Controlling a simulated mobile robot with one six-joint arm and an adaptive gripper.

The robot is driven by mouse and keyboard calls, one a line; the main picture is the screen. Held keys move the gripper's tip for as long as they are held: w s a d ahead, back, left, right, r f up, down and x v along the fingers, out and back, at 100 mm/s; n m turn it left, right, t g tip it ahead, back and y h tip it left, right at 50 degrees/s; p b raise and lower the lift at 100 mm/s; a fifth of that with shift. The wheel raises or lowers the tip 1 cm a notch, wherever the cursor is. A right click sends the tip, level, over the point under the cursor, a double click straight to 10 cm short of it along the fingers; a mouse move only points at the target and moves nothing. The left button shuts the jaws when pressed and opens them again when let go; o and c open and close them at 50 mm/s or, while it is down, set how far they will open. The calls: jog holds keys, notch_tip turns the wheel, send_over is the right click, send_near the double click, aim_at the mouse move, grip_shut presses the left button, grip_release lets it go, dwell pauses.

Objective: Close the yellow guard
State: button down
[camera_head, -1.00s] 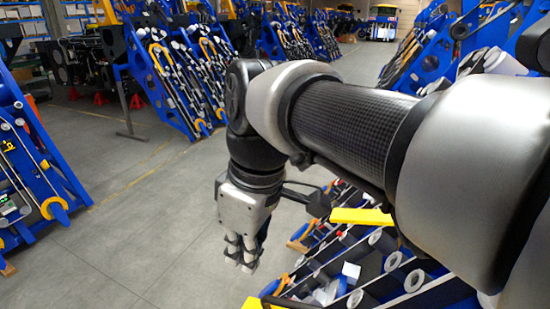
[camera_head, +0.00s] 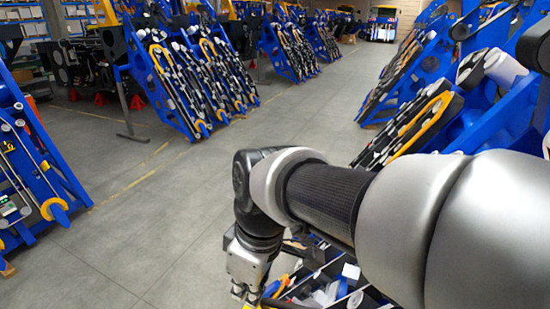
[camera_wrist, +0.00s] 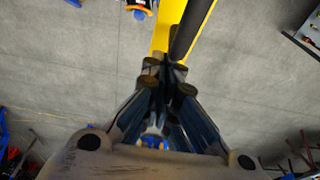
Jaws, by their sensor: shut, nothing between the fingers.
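My gripper (camera_head: 245,293) points down at the lower middle of the head view. In the wrist view its fingers (camera_wrist: 164,68) are together, with nothing held. A yellow strip (camera_wrist: 164,32), which looks like part of the yellow guard, runs up from just beyond the fingertips. A dark bar lies along its right side. I cannot tell whether the fingertips touch the strip. In the head view my arm and the picture edge hide most of the guard, so its angle cannot be told.
A blue rack with bins of parts (camera_head: 340,285) lies beside and below my arm. Blue chassis frames (camera_head: 170,80) stand at the back left, and another frame (camera_head: 35,170) at the far left. Grey floor (camera_head: 150,225) left of my gripper is clear.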

jog(key=s+d+f+g+h+b, duration=0.1)
jog(key=d+f+b, duration=0.3)
jog(key=f, duration=0.6)
jog(key=s+d+f+g+h+b, duration=0.1)
jog(key=s+d+f+h+b, duration=0.2)
jog(key=d+f, duration=0.4)
jog(key=s+d+f+g+h+b, duration=0.1)
jog(key=s+d+f+h+b, duration=0.2)
jog(key=f, duration=1)
jog(key=shift+d+g+h+b, duration=0.3)
jog(key=shift+d+h+b, duration=0.3)
jog(key=shift+d+b, duration=0.9)
jog(key=shift+s+d+f, duration=0.2)
jog(key=shift+d+f, duration=0.1)
jog(key=shift+d, duration=0.05)
jog(key=shift+s, duration=0.1)
jog(key=shift+f, duration=0.1)
